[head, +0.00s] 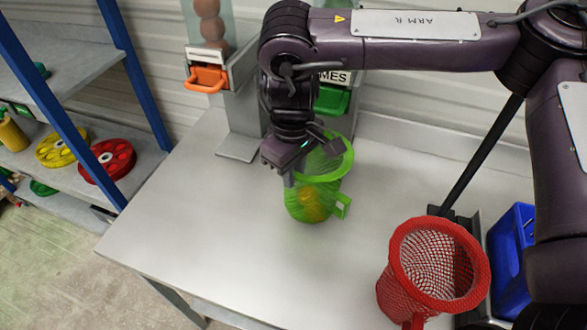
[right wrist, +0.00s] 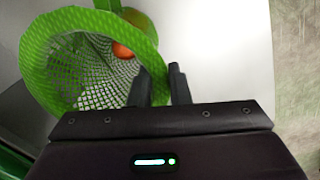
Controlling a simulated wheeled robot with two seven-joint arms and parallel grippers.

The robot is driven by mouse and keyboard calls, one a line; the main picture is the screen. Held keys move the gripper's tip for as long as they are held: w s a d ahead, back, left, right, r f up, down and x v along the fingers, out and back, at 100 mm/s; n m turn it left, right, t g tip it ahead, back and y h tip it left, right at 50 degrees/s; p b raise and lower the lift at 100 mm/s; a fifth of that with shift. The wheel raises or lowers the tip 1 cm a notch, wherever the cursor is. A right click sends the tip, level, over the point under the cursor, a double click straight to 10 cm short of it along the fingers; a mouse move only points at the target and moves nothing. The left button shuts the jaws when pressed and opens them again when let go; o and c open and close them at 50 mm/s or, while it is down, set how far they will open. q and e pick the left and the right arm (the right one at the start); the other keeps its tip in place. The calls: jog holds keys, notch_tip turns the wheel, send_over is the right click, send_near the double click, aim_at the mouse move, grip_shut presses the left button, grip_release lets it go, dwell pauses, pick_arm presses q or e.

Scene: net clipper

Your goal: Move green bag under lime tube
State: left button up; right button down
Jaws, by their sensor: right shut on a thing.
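The green net bag (head: 338,165) is over the white table, below my right arm, with its rim tilted up and a yellowish round thing (head: 312,203) inside. My right gripper (head: 289,180) is at its left side, shut on the net edge. In the right wrist view the green rim (right wrist: 45,75) reaches to the fingers (right wrist: 160,88), and an orange ball (right wrist: 122,50) shows through the net. I cannot tell whether the bag touches the table. The lime tube's green spout (head: 332,100) is behind my arm, under a label ending "MES". My left gripper is not seen.
A red net bag (head: 400,262) stands at the table's right front, beside a blue bin (head: 510,250). A tube with an orange spout (head: 206,79) stands back left. A shelf with red and yellow discs (head: 107,160) is left. The table's left part is clear.

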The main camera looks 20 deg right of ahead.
jog(key=shift+f, duration=0.1)
jog(key=c, duration=1.4)
grip_release()
jog(key=shift+o, duration=0.2)
notch_tip(320, 180, up, 12)
jog(key=shift+a, duration=0.15)
jog(key=shift+s, duration=0.1)
